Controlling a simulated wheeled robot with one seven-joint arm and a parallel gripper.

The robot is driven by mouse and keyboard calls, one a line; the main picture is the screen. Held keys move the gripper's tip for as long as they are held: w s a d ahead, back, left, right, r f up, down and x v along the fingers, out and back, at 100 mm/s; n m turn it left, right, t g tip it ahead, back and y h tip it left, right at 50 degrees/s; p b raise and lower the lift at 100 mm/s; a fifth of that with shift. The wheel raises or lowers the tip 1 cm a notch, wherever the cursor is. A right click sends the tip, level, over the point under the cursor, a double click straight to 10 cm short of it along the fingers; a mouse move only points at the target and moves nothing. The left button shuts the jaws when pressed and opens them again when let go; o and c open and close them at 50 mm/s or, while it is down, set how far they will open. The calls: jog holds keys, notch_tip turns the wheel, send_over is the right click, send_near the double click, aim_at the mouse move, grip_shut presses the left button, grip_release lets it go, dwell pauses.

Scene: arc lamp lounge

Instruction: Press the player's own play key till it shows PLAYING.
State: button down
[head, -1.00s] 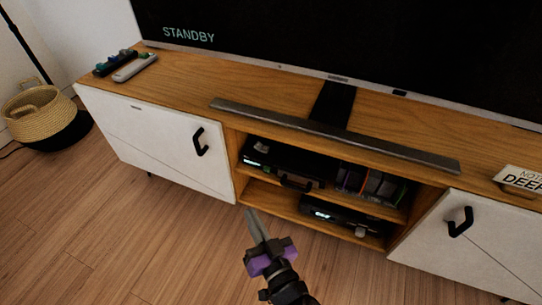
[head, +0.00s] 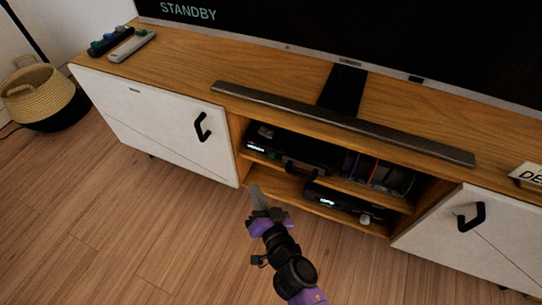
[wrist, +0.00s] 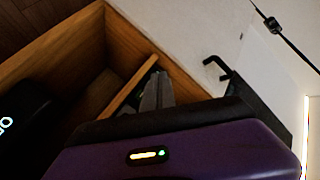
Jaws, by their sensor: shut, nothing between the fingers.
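A black device (head: 290,150) with a small lit display at its left end sits on the upper shelf of the open bay. A second black device (head: 335,203) with a lit display sits on the lower shelf. I cannot tell which is the player, and their keys and wording are too small to read. The TV (head: 380,35) shows STANDBY. My gripper (head: 254,188) is shut and empty, in front of the bay's lower left corner. In the wrist view its fingers (wrist: 157,92) point toward the wooden shelving, and a dark device with glowing characters (wrist: 18,118) shows at left.
White cabinet doors with black handles flank the bay, left (head: 160,125) and right (head: 480,245). A soundbar (head: 340,120) lies along the top edge. Remotes (head: 131,46) lie at the far left. A basket (head: 40,95) stands on the floor. The floor in front is clear.

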aim_at(271, 163)
jog(key=w+d+p, duration=0.2)
jog(key=w+d, duration=0.1)
jog(key=w, duration=0.5)
dwell(2.1)
jog(key=shift+w+d, duration=0.1)
jog(key=shift+w, duration=0.25)
jog(key=shift+w+d+p, duration=0.3)
jog(key=shift+w+p, duration=0.1)
jog(key=shift+w, duration=0.35)
dwell(1.2)
jog(key=shift+s+a, duration=0.25)
jog(key=shift+s, duration=0.35)
jog(key=shift+s+a, duration=0.2)
jog(key=shift+s, duration=0.35)
jog(key=shift+s, duration=0.1)
jog(key=shift+s+a+b, duration=0.2)
jog(key=shift+s+a, duration=0.1)
jog(key=shift+s, duration=0.45)
jog(key=shift+s+a+b, duration=0.25)
jog(key=shift+s, duration=0.55)
jog(key=shift+s+a+b, duration=0.2)
jog(key=shift+s+a, duration=0.1)
jog(key=shift+s, duration=0.45)
